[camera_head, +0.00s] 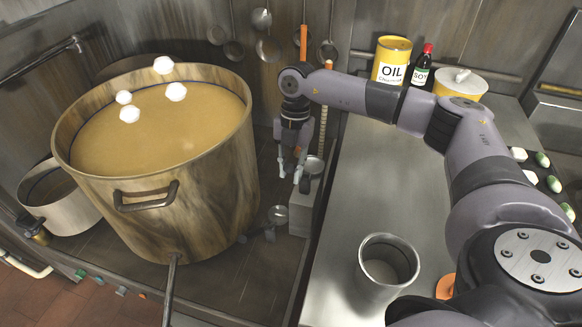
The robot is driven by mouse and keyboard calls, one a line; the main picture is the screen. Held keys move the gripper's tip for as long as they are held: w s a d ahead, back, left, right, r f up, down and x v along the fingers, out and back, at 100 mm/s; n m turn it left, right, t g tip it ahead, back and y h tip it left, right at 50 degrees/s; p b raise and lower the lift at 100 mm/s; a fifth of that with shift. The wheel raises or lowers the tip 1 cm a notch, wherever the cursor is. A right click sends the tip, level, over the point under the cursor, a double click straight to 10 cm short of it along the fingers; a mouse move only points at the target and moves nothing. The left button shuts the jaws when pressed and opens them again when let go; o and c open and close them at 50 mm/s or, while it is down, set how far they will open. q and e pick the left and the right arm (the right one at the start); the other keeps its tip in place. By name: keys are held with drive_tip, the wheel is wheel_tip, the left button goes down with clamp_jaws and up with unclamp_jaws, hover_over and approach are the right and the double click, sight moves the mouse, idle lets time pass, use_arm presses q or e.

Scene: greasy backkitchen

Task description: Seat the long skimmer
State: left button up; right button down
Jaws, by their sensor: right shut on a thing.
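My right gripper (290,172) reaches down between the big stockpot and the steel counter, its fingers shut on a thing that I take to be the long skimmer. Its grip point is small and partly hidden. A pale ridged handle (323,125) with an orange top stands upright just right of the gripper, partly behind my arm. A round metal head (314,165) shows near the fingertips, above a grey box-like holder (303,208). I cannot tell whether handle and head are one tool. My left gripper is not in view.
The large stockpot (165,212) of brown broth, with white lumps above it, stands close left. A smaller pot (62,205) is beside it. Ladles (268,48) hang behind. A steel cup (387,265) stands on the counter (365,190), with an oil tin (391,60) at the back.

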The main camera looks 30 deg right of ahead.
drive_tip(key=shift+f, duration=0.15)
drive_tip(key=shift+f+b, duration=0.4)
drive_tip(key=shift+f, duration=0.1)
drive_tip(key=c, duration=1.3)
unclamp_jaws()
drive_tip(key=o, duration=0.3)
drive_tip(key=shift+r, duration=0.1)
